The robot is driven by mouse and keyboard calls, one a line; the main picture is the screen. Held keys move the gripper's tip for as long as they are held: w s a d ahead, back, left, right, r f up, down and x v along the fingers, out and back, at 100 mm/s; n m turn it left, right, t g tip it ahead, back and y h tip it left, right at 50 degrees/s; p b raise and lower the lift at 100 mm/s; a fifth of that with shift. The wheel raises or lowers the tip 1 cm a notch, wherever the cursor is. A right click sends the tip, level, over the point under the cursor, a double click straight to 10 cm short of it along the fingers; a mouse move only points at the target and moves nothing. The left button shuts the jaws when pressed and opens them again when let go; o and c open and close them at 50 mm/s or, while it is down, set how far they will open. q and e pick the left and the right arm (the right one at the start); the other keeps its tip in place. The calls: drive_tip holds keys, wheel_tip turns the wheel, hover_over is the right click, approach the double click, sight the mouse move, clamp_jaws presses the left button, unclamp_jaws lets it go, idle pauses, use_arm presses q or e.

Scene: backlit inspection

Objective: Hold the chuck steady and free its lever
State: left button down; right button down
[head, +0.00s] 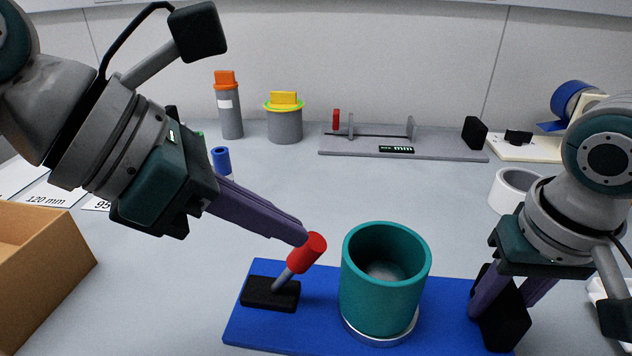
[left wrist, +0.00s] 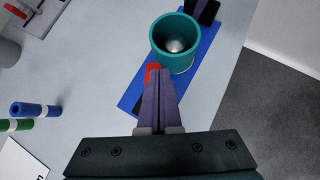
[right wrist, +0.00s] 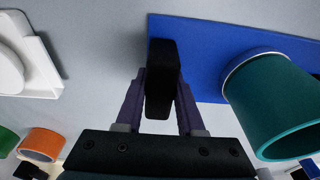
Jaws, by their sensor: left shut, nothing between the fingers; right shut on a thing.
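The chuck has a blue base plate (head: 250,328), with a silver ring (head: 378,338) around the foot of an upright teal hollow cylinder (head: 384,290). Its lever has a red knob (head: 308,252) on a grey rod, tilted up to the right from a black block (head: 270,293). My left gripper (head: 300,238) is shut and empty, its tips right at the knob; contact cannot be told. The knob is partly hidden behind the fingers in the left wrist view (left wrist: 152,70). My right gripper (head: 503,304) is shut on the black end block (head: 508,322), also seen in the right wrist view (right wrist: 163,75).
A cardboard box (head: 45,265) stands at the left. An orange-topped cylinder (head: 230,110), a yellow-topped cylinder (head: 285,120) and a grey measuring rig (head: 400,142) stand at the back. A white ring (head: 512,188) lies behind my right arm. The middle of the table is clear.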

use_arm(q)
drive_tip(key=s+a+r, duration=0.1)
drive_tip(key=s+r, duration=0.2)
drive_tip(key=r, duration=0.4)
drive_tip(key=shift+a+r, duration=0.2)
use_arm(e)
drive_tip(key=shift+f, duration=0.1)
use_arm(q)
drive_tip(key=shift+s, duration=0.1)
use_arm(e)
drive_tip(key=shift+c, duration=2.2)
unclamp_jaws()
